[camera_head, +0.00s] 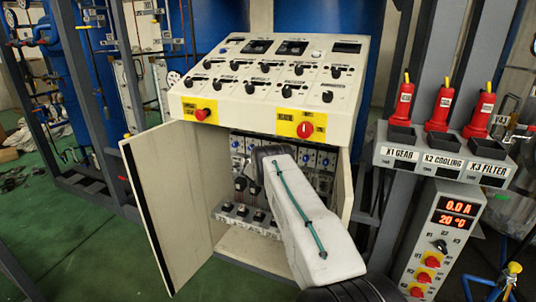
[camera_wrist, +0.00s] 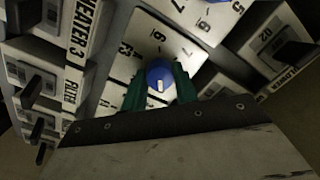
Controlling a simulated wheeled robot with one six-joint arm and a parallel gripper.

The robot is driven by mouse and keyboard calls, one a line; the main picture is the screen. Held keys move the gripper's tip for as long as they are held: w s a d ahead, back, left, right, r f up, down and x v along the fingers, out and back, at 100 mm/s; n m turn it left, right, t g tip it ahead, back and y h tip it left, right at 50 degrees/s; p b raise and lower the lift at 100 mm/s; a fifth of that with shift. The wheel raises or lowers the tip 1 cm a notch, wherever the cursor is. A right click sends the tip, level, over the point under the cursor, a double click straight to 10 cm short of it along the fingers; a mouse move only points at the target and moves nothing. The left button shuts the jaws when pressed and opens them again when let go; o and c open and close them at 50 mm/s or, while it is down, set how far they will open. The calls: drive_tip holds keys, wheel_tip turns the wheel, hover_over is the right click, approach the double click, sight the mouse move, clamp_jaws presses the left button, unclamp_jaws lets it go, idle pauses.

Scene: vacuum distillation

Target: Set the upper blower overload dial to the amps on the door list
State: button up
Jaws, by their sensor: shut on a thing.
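In the wrist view a round blue dial (camera_wrist: 160,77) with a pale pointer mark sits on a white scale plate (camera_wrist: 172,38) printed with numbers. My gripper (camera_wrist: 160,92), with green fingers, is shut on this blue dial. The pointer mark is small, and I cannot tell which number it indicates. In the head view my white arm reaches into the open cabinet (camera_head: 225,243), and its end hides the gripper and the dial. Several blue dials (camera_head: 308,159) show in the upper row inside. The open door (camera_head: 160,200) shows its plain side; no list on it is readable.
In the wrist view a HEATER 3 module (camera_wrist: 80,35) with black levers stands left, and a BLOWER module (camera_wrist: 285,50) stands right. A sloped control panel (camera_head: 270,80) overhangs the cabinet. Red-handled plugs (camera_head: 443,105) and a display box (camera_head: 440,235) stand to the right.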

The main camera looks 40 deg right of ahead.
drive_tip(key=n, duration=1.1)
drive_tip(key=shift+w+a, duration=0.15)
idle(0.5)
drive_tip(key=o, duration=1)
drive_tip(key=shift+r, duration=0.1)
drive_tip(key=shift+v, duration=3.85)
